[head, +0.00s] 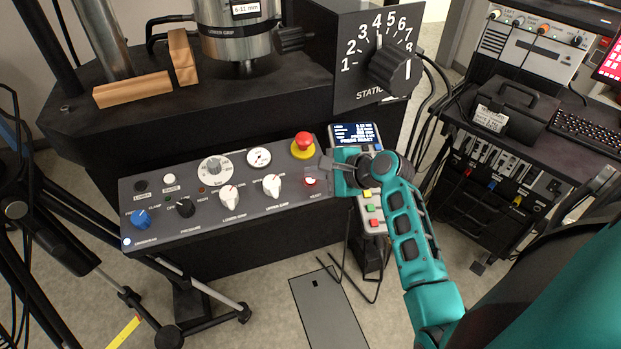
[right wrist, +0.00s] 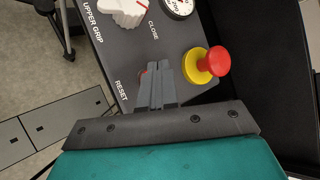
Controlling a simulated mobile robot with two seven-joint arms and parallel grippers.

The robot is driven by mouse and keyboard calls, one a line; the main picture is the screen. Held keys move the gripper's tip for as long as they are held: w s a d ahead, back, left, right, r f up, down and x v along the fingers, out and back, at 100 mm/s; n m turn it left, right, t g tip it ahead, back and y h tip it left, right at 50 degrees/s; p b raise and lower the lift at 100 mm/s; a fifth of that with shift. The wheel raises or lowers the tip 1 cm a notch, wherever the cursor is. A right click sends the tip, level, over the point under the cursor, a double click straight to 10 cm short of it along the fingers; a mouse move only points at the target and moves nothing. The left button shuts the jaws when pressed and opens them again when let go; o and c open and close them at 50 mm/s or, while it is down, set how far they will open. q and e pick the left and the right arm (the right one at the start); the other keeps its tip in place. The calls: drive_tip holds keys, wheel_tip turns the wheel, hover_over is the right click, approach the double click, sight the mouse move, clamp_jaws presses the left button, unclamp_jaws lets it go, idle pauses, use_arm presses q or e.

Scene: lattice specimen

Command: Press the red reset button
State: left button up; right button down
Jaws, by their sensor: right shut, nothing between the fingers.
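The small red reset button (head: 310,182) sits at the right end of the slanted grey control panel (head: 240,222), above its RESET label. A pale piece shows just above the button; I cannot tell what it is. My right gripper (head: 326,164) is shut and empty, just up and right of the button. In the right wrist view the shut fingers (right wrist: 157,72) point over the panel, and a sliver of the red button (right wrist: 143,73) shows beside their tips; the rest is hidden. I cannot tell whether they touch. My left gripper is not in view.
A larger red mushroom button on a yellow base (head: 303,145) stands close above the fingers. White knobs (head: 229,197) lie to the left. A handset with a lit display (head: 355,133) reading PRESS RESET is beside my gripper. A numbered dial (head: 390,66) stands above.

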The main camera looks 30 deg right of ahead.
drive_tip(key=shift+f, duration=0.1)
idle(0.7)
drive_tip(key=shift+w+f, duration=0.1)
drive_tip(key=shift+f, duration=0.2)
drive_tip(key=shift+w+f, duration=0.1)
drive_tip(key=shift+f, duration=0.25)
idle(0.6)
drive_tip(key=shift+r, duration=0.1)
drive_tip(key=shift+s+r+p, duration=0.2)
drive_tip(key=shift+r+p, duration=0.5)
drive_tip(key=shift+p, duration=0.55)
